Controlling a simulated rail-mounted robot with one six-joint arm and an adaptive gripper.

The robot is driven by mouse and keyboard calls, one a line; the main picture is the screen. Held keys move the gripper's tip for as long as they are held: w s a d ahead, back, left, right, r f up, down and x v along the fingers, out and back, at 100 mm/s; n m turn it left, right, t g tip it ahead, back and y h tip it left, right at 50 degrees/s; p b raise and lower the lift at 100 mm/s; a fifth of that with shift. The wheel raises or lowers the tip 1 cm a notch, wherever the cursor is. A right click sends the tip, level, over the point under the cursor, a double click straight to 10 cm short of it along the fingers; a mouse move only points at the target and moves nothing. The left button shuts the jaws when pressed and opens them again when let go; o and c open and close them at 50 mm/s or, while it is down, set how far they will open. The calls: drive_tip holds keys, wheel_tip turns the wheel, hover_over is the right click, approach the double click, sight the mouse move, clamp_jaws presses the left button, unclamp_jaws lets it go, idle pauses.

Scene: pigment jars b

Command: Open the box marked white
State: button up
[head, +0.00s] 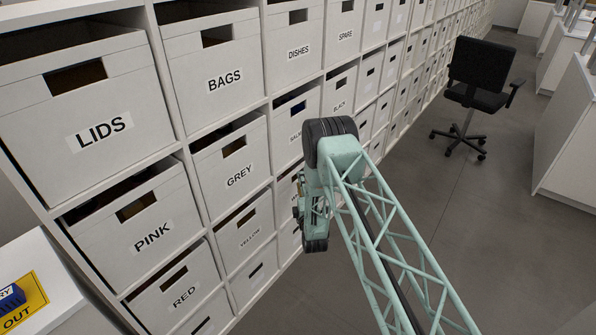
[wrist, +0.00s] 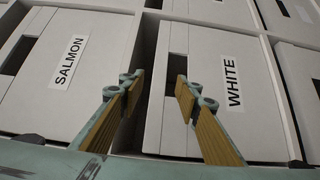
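The white-marked box (wrist: 215,115) is a pale box with a dark handle hole, in the right half of the wrist view, its label turned sideways. It sits in its shelf compartment. In the head view it is mostly hidden behind my gripper (head: 303,205). In the wrist view my gripper (wrist: 159,85) is open and empty, its two wood-coloured finger pads apart. The left fingertip appears over the edge of the salmon box (wrist: 60,85). I cannot tell whether either finger touches.
Rows of labelled boxes fill the shelf, including grey (head: 232,168), yellow (head: 243,235), black (head: 340,95) and pink (head: 140,225). A white table (head: 75,290) stands at lower left. An office chair (head: 478,85) stands at right. The grey floor (head: 440,190) beside the shelf is clear.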

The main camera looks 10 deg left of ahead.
sight(298, 169)
drive_tip(key=shift+b+x, duration=0.75)
drive_tip(key=shift+x, duration=4.05)
drive_tip(key=shift+d, duration=0.1)
clamp_jaws()
